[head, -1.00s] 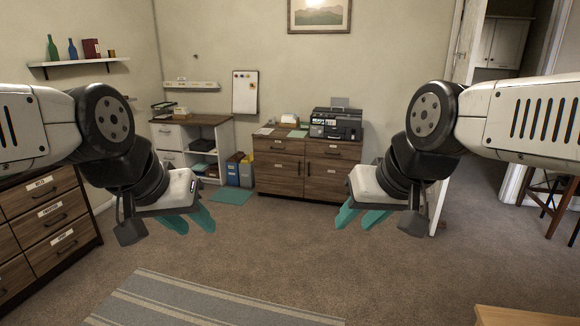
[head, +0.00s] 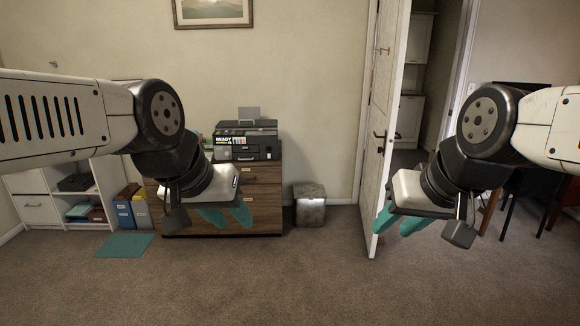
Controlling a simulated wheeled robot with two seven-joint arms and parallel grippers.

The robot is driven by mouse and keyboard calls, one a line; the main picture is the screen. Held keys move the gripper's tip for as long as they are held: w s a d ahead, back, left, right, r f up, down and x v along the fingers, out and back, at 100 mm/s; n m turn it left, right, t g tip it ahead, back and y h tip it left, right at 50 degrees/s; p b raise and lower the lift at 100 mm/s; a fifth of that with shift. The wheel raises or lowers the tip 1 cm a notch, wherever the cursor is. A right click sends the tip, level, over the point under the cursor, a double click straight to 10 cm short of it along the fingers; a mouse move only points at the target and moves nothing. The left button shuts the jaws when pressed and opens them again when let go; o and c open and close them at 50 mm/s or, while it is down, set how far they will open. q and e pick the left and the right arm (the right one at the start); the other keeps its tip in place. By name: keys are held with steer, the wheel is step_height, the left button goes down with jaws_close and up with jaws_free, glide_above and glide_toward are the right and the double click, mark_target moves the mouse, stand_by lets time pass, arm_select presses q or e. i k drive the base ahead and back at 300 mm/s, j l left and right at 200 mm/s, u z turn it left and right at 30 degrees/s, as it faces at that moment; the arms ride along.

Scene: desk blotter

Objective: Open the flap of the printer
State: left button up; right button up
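The printer (head: 248,140) is a dark grey and black machine with a front panel. It stands on top of a brown wooden drawer cabinet (head: 262,190) against the back wall. Its flap is too small to make out clearly. My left gripper (head: 226,217) hangs in front of the cabinet in the picture, its teal fingers apart and empty. It hides part of the cabinet's left side. My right gripper (head: 398,222) is in front of the open door's edge, its teal fingers apart and empty. Both grippers are well short of the printer.
A grey bin (head: 309,205) stands on the floor right of the cabinet. An open white door (head: 388,110) is further right, with dark chairs (head: 530,200) beyond. A white shelf unit (head: 35,205) and binders (head: 124,212) are at left.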

mark_target(234, 147)
steer(key=i, duration=2)
steer(key=i+l+u, duration=0.1)
steer(key=i+u, duration=0.35)
steer(key=i+l+u, duration=0.4)
steer(key=i, duration=0.15)
steer(key=i+l+u, duration=0.3)
steer(key=i+u, duration=0.15)
steer(key=i+l+u, duration=0.45)
steer(key=k+l, duration=0.05)
steer(key=k, duration=0.05)
